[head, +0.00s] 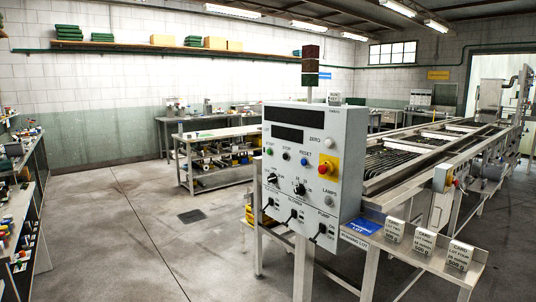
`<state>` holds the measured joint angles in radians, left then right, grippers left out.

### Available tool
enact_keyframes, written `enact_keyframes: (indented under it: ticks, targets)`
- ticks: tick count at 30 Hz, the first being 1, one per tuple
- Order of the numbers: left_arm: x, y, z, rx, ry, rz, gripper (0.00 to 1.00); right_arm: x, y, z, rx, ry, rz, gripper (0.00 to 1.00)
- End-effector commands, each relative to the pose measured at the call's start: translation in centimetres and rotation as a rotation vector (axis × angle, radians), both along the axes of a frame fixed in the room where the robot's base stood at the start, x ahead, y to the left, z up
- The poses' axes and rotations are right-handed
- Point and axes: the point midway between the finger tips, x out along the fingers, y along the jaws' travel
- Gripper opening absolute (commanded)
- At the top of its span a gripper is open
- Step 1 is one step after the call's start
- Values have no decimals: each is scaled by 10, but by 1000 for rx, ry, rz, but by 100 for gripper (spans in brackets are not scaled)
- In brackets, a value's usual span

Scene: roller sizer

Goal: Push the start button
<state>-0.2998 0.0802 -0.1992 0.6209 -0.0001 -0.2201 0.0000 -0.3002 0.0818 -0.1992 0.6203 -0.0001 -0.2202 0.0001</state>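The start button is a small green button (270,152) at the left of the button row on the grey control panel (345,175). The panel stands on a metal frame near the middle of the head view, its face turned toward the left. Right of the green button are a dark button (286,156) under the label STOP and a blue button (304,161) under RESET. Neither of my grippers shows in this view, and nothing touches the panel face.
A red emergency knob on a yellow plate (326,167) sits right of the buttons. The roller machine (430,145) runs behind the panel. A steel shelf with several cards (425,255) juts out front right. Bare floor (150,235) lies to the left.

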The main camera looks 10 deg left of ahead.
Motion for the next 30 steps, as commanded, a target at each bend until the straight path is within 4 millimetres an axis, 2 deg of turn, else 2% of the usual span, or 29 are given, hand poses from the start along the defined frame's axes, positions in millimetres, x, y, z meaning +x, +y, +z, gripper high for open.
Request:
enact_keyframes:
  ticks: [2,16,30]
  targets:
    - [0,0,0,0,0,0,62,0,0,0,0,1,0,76]
    - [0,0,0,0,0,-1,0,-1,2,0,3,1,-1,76]
    - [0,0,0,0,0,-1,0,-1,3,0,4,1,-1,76]
